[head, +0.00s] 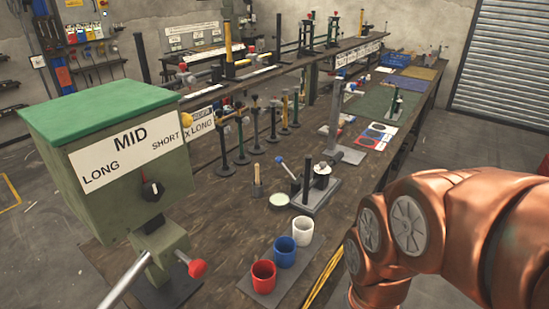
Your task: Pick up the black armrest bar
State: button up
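I cannot tell for sure which thing is the black armrest bar. A slim black upright bar (307,178) stands at the small grey press (318,196) in the middle of the bench. Several other dark upright posts on round bases, such as this black stand (223,148), stand in a row behind it. My gripper is out of view; only copper links of my arm show at the right, apart from the bar and in front of the bench's right edge.
Red (263,277), blue (285,252) and white (303,231) cups stand at the bench's front edge. A green box with a MID label (118,150) blocks the left. A wooden-handled tool (257,182) and a round dish (279,200) lie near the press. A raised shelf (275,75) runs behind.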

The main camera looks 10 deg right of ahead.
aim_at(314, 192)
jog(key=u, duration=0.05)
jog(key=k, duration=0.5)
jog(key=z, duration=1.3)
jog(key=i, duration=1.1)
jog(key=u, duration=2.3)
